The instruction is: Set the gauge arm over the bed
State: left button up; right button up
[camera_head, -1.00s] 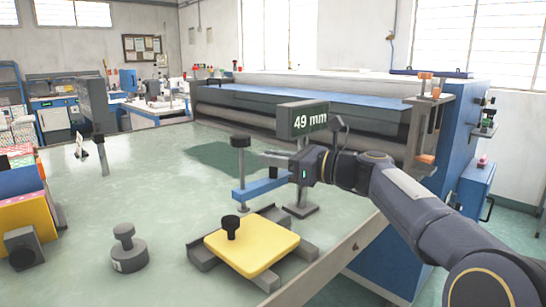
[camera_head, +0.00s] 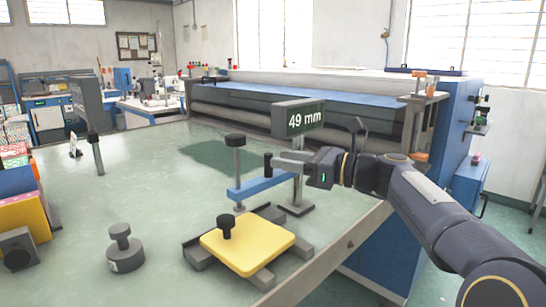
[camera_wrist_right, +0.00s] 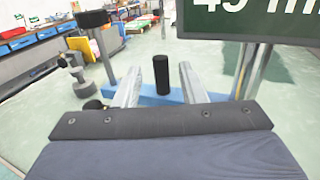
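The gauge arm (camera_head: 262,188) is a blue bar beside a grey post with a black knob (camera_head: 235,141). A black upright peg (camera_head: 268,161) stands at its right end. The yellow bed (camera_head: 246,246) lies nearer the front on a grey frame, with a black knob on it. The blue bar lies behind the bed, not above it. My right gripper (camera_head: 284,160) is level with the peg. In the right wrist view, its two fingers (camera_wrist_right: 161,90) are apart, with the black peg (camera_wrist_right: 161,73) showing between their tips; whether they touch it cannot be told. My left gripper is out of view.
A display reading 49 mm (camera_head: 299,119) stands on a post right behind my right gripper. A grey knobbed weight (camera_head: 125,252) and coloured boxes (camera_head: 22,205) are at the left. The table (camera_head: 140,185) is clear between them and the gauge.

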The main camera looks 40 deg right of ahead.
jog(key=shift+v, duration=1.65)
